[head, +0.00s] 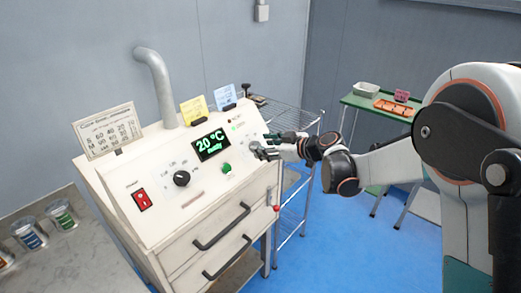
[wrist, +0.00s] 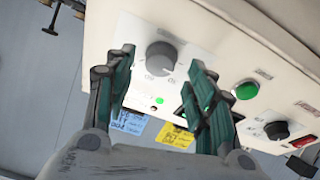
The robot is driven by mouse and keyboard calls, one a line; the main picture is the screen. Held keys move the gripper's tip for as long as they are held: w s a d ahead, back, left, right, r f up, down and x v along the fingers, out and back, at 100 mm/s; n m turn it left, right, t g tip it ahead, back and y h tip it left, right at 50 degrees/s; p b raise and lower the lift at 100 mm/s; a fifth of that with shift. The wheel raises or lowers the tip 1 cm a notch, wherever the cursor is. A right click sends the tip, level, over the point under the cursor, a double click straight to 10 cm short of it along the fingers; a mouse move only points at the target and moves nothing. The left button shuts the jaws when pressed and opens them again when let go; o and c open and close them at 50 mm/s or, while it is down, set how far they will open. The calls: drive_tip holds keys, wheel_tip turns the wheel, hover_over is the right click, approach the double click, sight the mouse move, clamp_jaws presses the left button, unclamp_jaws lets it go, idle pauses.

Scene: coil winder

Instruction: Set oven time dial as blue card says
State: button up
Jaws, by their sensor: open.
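The oven (head: 150,215) has a sloped front panel with two dials. A grey round dial (wrist: 161,57) shows in the wrist view, with small marks around it that I cannot read. A black dial (head: 181,178) sits further left. The blue card (head: 225,97) stands on the oven's top; its writing is too small to read.
The display (head: 211,144) reads 20 °C. A green button (head: 226,168) and red switch (head: 142,200) are on the panel. A yellow card (head: 194,110) and larger chart (head: 108,130) stand on top. A wire rack (head: 290,190) is at the right.

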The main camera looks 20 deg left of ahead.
drive_tip(key=shift+x, duration=1.25)
drive_tip(key=shift+c, duration=0.6)
drive_tip(key=c, duration=0.9)
drive_tip(key=shift+c, duration=0.2)
